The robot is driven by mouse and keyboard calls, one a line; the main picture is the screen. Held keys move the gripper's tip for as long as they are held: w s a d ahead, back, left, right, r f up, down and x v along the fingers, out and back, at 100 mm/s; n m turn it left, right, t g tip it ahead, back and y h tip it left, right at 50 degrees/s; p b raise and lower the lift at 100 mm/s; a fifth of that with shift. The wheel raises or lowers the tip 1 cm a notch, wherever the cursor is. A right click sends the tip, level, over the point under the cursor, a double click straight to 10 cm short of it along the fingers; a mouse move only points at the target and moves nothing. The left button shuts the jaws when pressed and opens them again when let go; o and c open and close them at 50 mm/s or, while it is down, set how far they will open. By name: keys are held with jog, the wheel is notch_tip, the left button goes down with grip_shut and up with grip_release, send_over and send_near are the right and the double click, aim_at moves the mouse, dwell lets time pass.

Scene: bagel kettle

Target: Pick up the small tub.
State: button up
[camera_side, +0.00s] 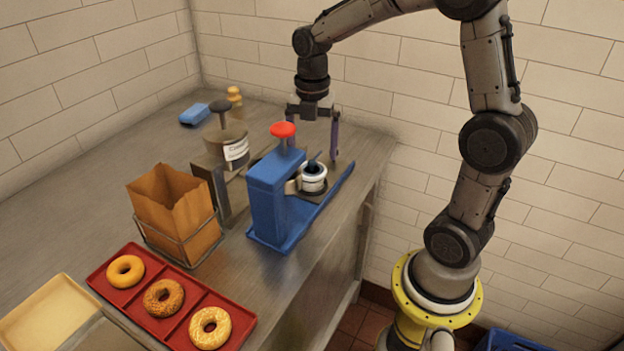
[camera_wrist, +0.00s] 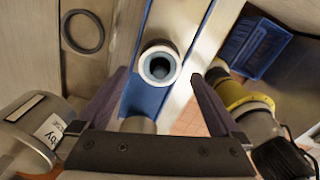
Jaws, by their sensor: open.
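The small tub (camera_side: 313,180) appears to be the short white round cup with a dark band, upright at the blue press on the counter. In the wrist view the tub (camera_wrist: 159,66) shows a white rim and a dark blue centre, and lies between my fingertips in the picture. My gripper (camera_side: 312,150) is open and points down, above and behind the tub in the side view. Its fingers in the wrist view (camera_wrist: 160,80) stand apart on either side, not visibly touching it. The far finger is partly hidden behind the red knob.
The blue press (camera_side: 268,205) with its red knob (camera_side: 283,130) stands close in front of my gripper. A labelled canister (camera_side: 228,148) is to its left. The counter edge is near on the right.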

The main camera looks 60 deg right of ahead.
aim_at(312, 160)
jog(key=shift+a+f, duration=0.1)
jog(key=shift+f, duration=3)
jog(key=c, duration=1.2)
jog(key=shift+c, duration=0.2)
jog(key=shift+r, duration=0.2)
